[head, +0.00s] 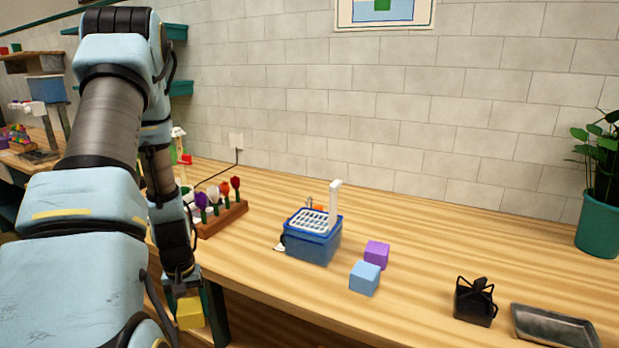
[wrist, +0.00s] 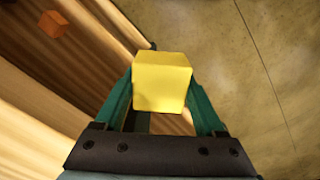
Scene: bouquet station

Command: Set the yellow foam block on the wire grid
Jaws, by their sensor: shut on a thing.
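My gripper (wrist: 160,100) is shut on the yellow foam block (wrist: 161,82), with a green finger on each side of it. In the head view the yellow block (head: 190,312) hangs from my gripper (head: 185,290) off the table's front edge, at the lower left. A white grid (head: 311,221) covers the top of a blue box (head: 313,248) on the table. I take it for the wire grid; it is to the right of and beyond my gripper, and no block is on it.
A white upright post (head: 334,205) rises at the grid's right. A blue block (head: 365,278) and a purple block (head: 377,254) stand to its right. A flower rack (head: 222,219) is at left. A black caddy (head: 475,301) and grey tray (head: 553,328) are at right.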

